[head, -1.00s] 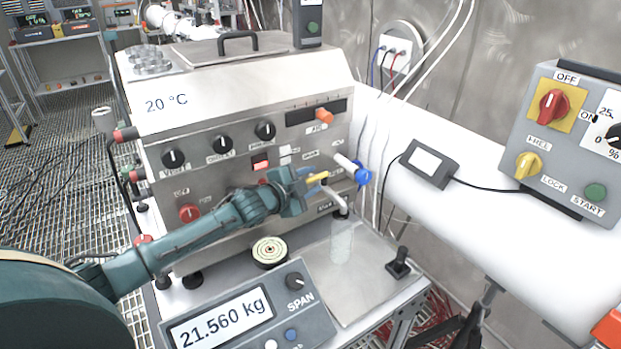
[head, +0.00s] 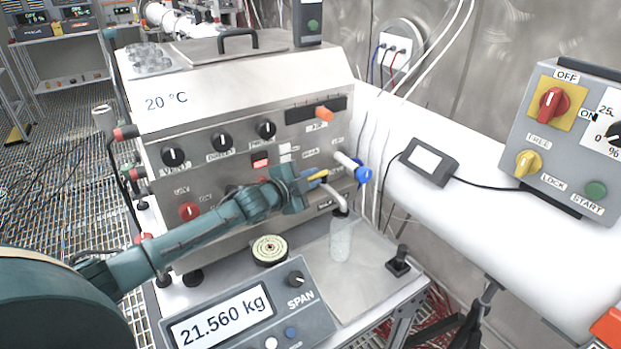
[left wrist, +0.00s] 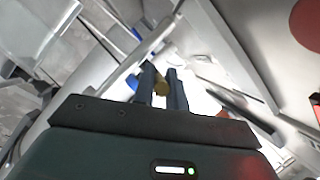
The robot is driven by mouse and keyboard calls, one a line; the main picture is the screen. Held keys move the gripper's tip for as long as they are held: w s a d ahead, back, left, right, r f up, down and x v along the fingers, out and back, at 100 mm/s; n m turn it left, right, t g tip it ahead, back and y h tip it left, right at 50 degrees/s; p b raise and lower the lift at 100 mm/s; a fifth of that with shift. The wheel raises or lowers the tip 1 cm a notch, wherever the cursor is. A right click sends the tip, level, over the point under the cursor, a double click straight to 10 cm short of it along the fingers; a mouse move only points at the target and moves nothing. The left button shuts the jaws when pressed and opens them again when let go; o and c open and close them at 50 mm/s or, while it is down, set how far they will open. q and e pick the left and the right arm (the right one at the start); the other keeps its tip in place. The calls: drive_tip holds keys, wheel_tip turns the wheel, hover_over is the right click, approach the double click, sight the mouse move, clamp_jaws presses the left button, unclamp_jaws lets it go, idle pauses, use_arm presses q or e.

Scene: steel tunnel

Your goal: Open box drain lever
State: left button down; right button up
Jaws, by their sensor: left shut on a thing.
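The steel box (head: 215,115) marked 20 °C stands on a bench, knobs on its front. A small yellow lever (head: 318,175) sits at the lower right of that front, above a curved metal spout (head: 336,199). My left gripper (head: 310,180) reaches it from the left and is shut on it. In the left wrist view the lever's yellow end (left wrist: 162,87) shows between the two fingers (left wrist: 162,95). The gripper partly hides the lever's base. A clear glass (head: 341,241) stands below the spout. My right gripper is not in view.
A white rod with a blue end (head: 362,175) sticks out just right of the lever. A scale (head: 250,312) reading 21.560 kg and a round disc (head: 269,250) lie below my arm. A grey switch box (head: 570,145) stands at the right.

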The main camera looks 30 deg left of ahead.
sight(333, 192)
use_arm(q)
drive_tip(key=shift+d, duration=0.1)
drive_tip(key=d+n+g+y+b, duration=0.1)
drive_tip(key=n+g+y+b, duration=0.2)
drive_tip(key=n+y+b, duration=0.2)
drive_tip(key=d+n+g+y+b, duration=0.2)
drive_tip(key=n+g+y+b, duration=0.2)
drive_tip(key=n+y+b, duration=0.2)
drive_tip(key=w+d+n+g+y+b, duration=0.1)
drive_tip(key=d+n+g+y+b, duration=0.1)
drive_tip(key=n+y+b, duration=0.3)
drive_tip(key=shift+f+n+g+y+b, duration=0.1)
drive_tip(key=shift+n+g+y+b, duration=0.35)
drive_tip(key=shift+g+y, duration=0.5)
drive_tip(key=shift+w+d+n+g+y+b, duration=0.15)
drive_tip(key=shift+w+n+g+y+b, duration=0.1)
drive_tip(key=shift+n+g+b, duration=0.3)
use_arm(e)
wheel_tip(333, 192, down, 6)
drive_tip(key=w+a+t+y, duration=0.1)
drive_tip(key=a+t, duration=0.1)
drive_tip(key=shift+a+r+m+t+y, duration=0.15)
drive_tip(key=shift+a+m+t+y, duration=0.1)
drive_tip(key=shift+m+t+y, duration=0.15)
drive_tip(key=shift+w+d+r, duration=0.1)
